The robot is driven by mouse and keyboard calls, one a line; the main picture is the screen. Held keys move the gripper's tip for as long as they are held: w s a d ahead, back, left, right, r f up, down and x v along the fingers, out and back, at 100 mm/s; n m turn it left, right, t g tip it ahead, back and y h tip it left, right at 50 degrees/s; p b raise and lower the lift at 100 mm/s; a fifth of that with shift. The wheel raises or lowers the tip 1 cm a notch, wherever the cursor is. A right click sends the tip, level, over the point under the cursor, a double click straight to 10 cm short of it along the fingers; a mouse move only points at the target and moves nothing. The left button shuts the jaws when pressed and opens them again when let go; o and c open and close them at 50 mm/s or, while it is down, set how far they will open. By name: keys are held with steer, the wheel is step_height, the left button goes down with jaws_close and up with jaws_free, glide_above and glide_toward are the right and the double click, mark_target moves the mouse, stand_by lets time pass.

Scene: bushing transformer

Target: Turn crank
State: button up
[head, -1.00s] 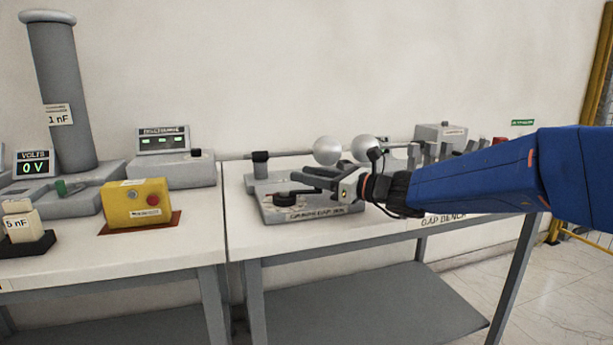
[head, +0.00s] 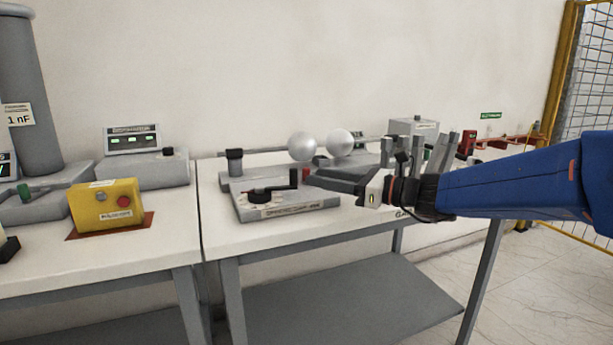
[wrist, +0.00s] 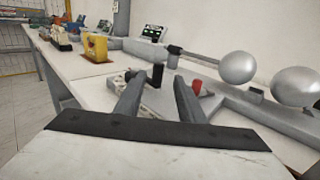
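The crank (head: 262,195) is a black disc with an arm and an upright black handle (head: 293,178), on a grey flat box (head: 290,211) on the right-hand bench. In the wrist view the black handle (wrist: 157,75) stands upright in line with the gap between my fingertips. My gripper (head: 311,180) points left at the handle from its right side. In the wrist view my gripper (wrist: 159,80) is open, with its two grey fingers apart and nothing visibly clamped. Whether the handle lies just beyond or between the tips is hard to tell.
A red knob (wrist: 197,86) sits close by my right finger in the wrist view. Two metal spheres (head: 302,147) on rods stand behind the crank box. A yellow box (head: 107,205) with a red button is on the left bench. The bench front (head: 290,236) is clear.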

steer(key=shift+v, duration=2.95)
steer(key=shift+w, duration=0.1)
steer(key=c, duration=0.9)
steer(key=n, duration=0.2)
steer(key=w+n, duration=0.1)
steer(key=n, duration=0.1)
steer(key=shift+w+n, duration=0.1)
steer(key=shift+n, duration=0.2)
jaws_close()
steer(key=n, duration=0.3)
steer(key=w+n+g, duration=0.1)
steer(key=n, duration=0.1)
steer(key=shift+w+a+n+y, duration=0.15)
steer(key=shift+w+n+y, duration=0.15)
steer(key=shift+n, duration=0.1)
steer(key=n, duration=0.3)
steer(key=w+n+g, duration=0.1)
steer(key=n, duration=0.1)
steer(key=shift+w+f+n, duration=0.15)
steer(key=shift+f+n, duration=0.05)
steer(key=shift+n, duration=0.2)
steer(key=n, duration=0.3)
steer(key=shift+w+a+n+g+y, duration=0.1)
steer(key=shift+w+n+g+y, duration=0.2)
steer(key=shift+w+n+g, duration=0.1)
steer(key=shift+x, duration=5)
